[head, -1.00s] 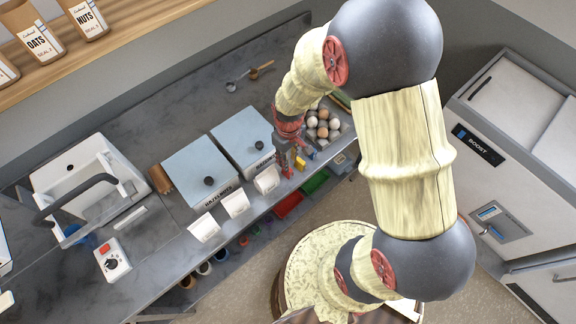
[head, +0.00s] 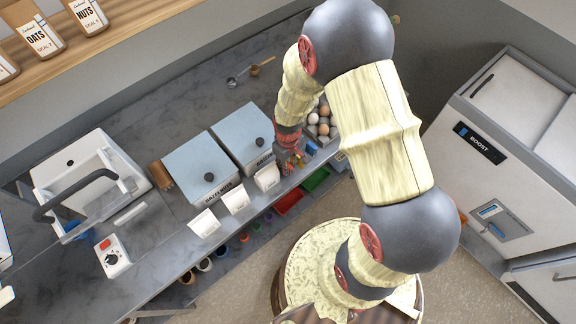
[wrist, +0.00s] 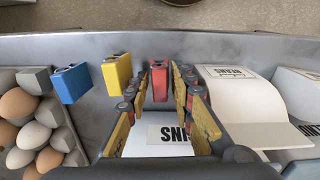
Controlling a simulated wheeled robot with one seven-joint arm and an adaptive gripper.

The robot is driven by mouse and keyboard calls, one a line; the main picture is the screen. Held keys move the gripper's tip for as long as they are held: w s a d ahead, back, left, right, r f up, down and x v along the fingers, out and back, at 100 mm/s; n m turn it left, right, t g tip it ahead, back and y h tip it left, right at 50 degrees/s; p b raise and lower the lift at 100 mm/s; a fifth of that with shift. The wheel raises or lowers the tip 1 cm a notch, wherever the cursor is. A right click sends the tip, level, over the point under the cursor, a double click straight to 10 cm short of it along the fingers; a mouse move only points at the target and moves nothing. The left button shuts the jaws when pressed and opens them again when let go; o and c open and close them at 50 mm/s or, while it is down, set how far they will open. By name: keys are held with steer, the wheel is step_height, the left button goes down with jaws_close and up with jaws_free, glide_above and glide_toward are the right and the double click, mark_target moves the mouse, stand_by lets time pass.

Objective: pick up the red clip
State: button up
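The red clip (wrist: 160,82) stands at the edge of the metal counter, between the two fingertips of my gripper (wrist: 160,78) in the wrist view. The fingers are apart, one on each side of the clip, with a narrow gap showing on both sides. A yellow clip (wrist: 117,72) and a blue clip (wrist: 71,83) stand to its left in a row. In the head view my gripper (head: 290,160) is low over the counter's front edge, and the red clip is hard to make out there.
Eggs in a tray (wrist: 68,128) lie left of the clips. White label holders (wrist: 243,105) and lidded bins (head: 245,137) stand on the other side. Coloured trays (head: 288,202) sit below the counter edge.

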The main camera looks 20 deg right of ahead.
steer(key=c, duration=0.5)
steer(key=shift+r, duration=0.15)
steer(key=shift+c, duration=0.2)
